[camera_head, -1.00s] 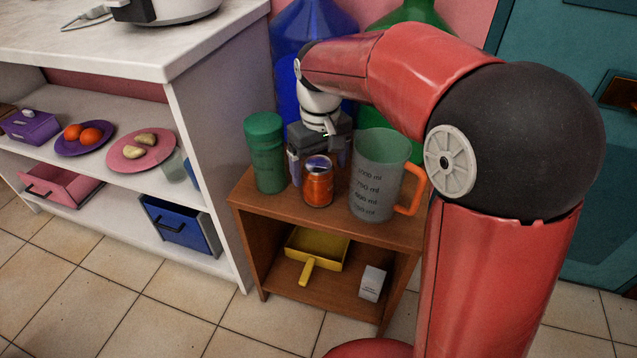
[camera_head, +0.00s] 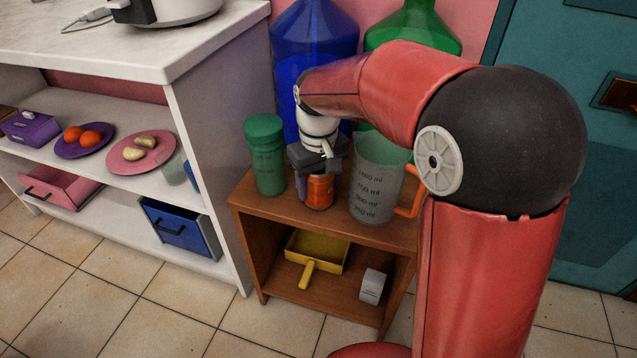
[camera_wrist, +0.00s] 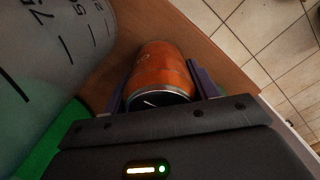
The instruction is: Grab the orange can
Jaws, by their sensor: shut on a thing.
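The orange can (camera_head: 319,192) stands upright on top of the small brown shelf, between the green canister and the measuring jug. My gripper (camera_head: 318,180) points down over it, with its fingers around the can's sides. In the wrist view the can (camera_wrist: 163,72) sits between the two purple fingers of my gripper (camera_wrist: 158,85), which are shut on it. The can's top is hidden by my gripper in the head view. I cannot tell any gap between the can and the shelf top.
The green canister (camera_head: 266,155) stands close on the left. The clear measuring jug (camera_head: 374,190) with an orange handle stands close on the right. Large blue (camera_head: 314,45) and green (camera_head: 415,25) bottles are behind. A yellow dustpan (camera_head: 316,252) and a white box (camera_head: 373,286) lie on the lower level.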

